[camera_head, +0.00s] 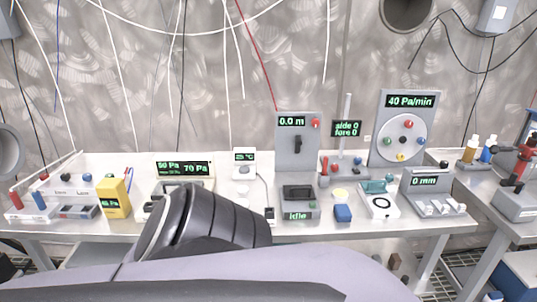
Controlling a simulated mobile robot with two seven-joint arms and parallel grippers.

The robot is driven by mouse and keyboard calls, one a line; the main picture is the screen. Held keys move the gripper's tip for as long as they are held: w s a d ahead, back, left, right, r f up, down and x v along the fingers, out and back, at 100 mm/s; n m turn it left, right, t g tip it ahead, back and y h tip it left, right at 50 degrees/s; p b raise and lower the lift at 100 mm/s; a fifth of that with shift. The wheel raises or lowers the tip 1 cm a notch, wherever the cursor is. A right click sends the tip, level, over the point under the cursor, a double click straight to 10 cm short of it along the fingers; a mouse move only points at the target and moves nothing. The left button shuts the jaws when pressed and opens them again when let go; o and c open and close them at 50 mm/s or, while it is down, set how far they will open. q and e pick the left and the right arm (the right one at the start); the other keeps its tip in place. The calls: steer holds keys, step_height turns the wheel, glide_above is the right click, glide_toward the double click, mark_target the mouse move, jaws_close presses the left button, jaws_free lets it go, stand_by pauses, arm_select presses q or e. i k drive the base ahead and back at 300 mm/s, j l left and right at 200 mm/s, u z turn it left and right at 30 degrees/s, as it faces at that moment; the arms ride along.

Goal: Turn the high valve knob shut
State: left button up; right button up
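A tall grey panel (382,110) at the right back of the bench reads 40 Pa/min. Its round white plate (391,128) bears a red knob (408,124) at the top, a green knob (387,141) at left, a blue knob (420,141) at right and a yellow knob (401,156) at the bottom. A dark piece sits in the middle. No label shows which knob is the high valve. Neither gripper's fingers show. A dark ribbed arm part of mine and a pale link fill the lower middle, hiding the bench front there.
A second table with a red-topped device (516,200) stands at right. Cables hang along the wall.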

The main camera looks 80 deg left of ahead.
mark_target(43, 177)
steer(key=u, duration=3.9)
steer(key=i+j+z, duration=0.1)
steer(key=z, duration=0.25)
steer(key=i+j+z, duration=0.1)
steer(key=z, duration=0.25)
steer(key=i+j+z, duration=0.1)
steer(key=z, duration=0.25)
steer(key=i+j+z, duration=0.15)
steer(key=j, duration=0.25)
steer(key=j+z, duration=0.15)
steer(key=j, duration=0.25)
